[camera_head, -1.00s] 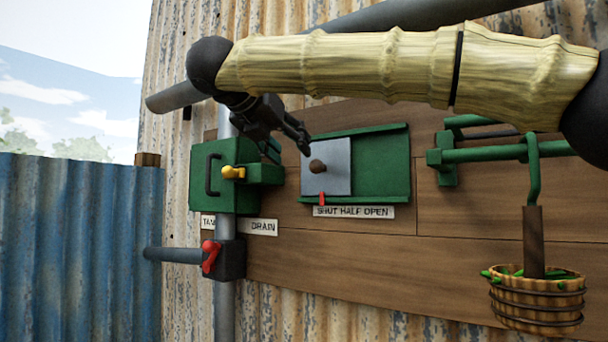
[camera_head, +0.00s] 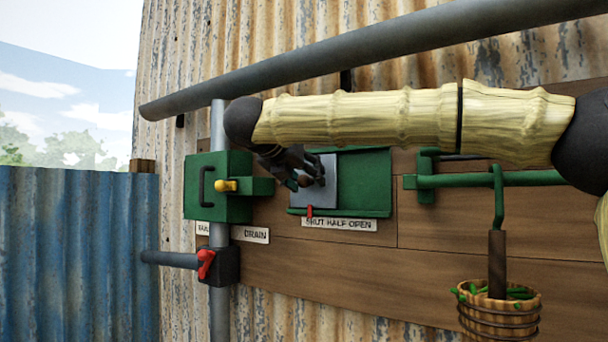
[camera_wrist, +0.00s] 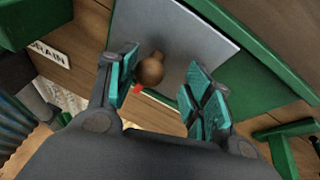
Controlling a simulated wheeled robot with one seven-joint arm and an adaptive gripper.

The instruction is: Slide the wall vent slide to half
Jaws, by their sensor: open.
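The wall vent slide is a grey plate (camera_head: 327,190) in a green frame (camera_head: 365,183) on the wooden wall boards. It sits at the left end of the frame. Its red pointer (camera_head: 309,211) is at the left part of the label (camera_head: 339,224) reading SHUT HALF OPEN, near SHUT. The brown knob (camera_wrist: 152,69) on the plate shows in the wrist view, between my fingers and nearer the left one. My gripper (camera_head: 314,174) is open in front of the plate; it also shows in the wrist view (camera_wrist: 160,88). In the head view my fingers hide the knob.
A green box (camera_head: 218,199) with a yellow knob (camera_head: 226,185) stands just left of the vent. Below it is a red valve handle (camera_head: 206,264) on a grey pipe. A green rail (camera_head: 460,181) and a hanging basket (camera_head: 499,309) are at right.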

